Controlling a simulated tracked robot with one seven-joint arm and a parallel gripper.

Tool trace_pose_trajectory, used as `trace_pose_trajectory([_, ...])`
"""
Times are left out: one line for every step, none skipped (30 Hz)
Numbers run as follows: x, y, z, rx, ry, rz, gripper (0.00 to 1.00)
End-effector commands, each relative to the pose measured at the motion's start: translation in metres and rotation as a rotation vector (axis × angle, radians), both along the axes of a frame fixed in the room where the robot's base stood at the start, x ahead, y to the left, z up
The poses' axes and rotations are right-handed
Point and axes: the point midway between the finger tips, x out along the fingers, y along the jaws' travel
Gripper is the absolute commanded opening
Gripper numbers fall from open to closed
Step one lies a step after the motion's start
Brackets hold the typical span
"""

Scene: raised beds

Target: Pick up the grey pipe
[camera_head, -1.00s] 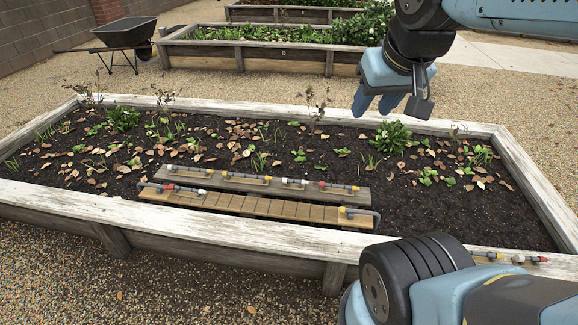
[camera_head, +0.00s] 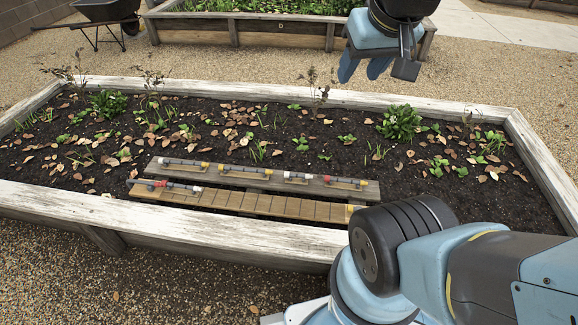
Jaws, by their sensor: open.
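Several short grey pipes with coloured end fittings lie on two wooden boards in the near raised bed. On the rear board are a pipe with white and yellow ends (camera_head: 183,163), one with yellow ends (camera_head: 247,171), and more at right (camera_head: 318,179). A pipe with red and white fittings (camera_head: 168,186) lies on the front slatted board. A yellow fitting (camera_head: 352,208) at that board's right end is partly hidden by my arm. I cannot tell which pipe is the named one. My gripper (camera_head: 361,77) is open and empty, high at the top, well away from the pipes.
The bed's weathered wooden rim (camera_head: 180,221) surrounds dark soil with leaves and small plants. A leafy plant (camera_head: 402,122) grows in the back right. Behind are a second bed (camera_head: 285,37) and a wheelbarrow (camera_head: 105,13). My arm hides the bed's front right part.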

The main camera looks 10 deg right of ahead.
Motion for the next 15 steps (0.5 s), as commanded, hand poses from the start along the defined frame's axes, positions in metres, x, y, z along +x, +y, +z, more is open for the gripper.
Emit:
trace_pose_trajectory([0.001,0.0,0.0,-0.001,0.002,0.002,0.49])
trace_pose_trajectory([0.003,0.0,0.001,-0.002,0.003,0.002,0.49])
trace_pose_trajectory([0.005,0.0,0.001,-0.006,0.007,0.006,0.49])
trace_pose_trajectory([0.009,-0.001,0.001,-0.008,0.011,0.009,0.49])
trace_pose_trajectory([0.012,-0.001,0.001,-0.012,0.016,0.013,0.49])
trace_pose_trajectory([0.018,-0.001,0.001,-0.018,0.023,0.02,0.49])
trace_pose_trajectory([0.024,-0.011,0.001,-0.024,0.031,0.028,0.49])
trace_pose_trajectory([0.03,-0.014,0.001,-0.032,0.037,0.036,0.49])
trace_pose_trajectory([0.04,-0.016,0.001,-0.041,0.047,0.044,0.49])
trace_pose_trajectory([0.047,-0.016,0.0,-0.048,0.056,0.051,0.49])
trace_pose_trajectory([0.055,-0.017,-0.001,-0.057,0.064,0.06,0.49])
trace_pose_trajectory([0.066,-0.017,-0.002,-0.069,0.076,0.071,0.49])
trace_pose_trajectory([0.073,-0.017,-0.003,-0.077,0.085,0.08,0.49])
trace_pose_trajectory([0.081,-0.017,-0.005,-0.085,0.092,0.089,0.49])
trace_pose_trajectory([0.092,-0.018,-0.007,-0.097,0.103,0.1,0.49])
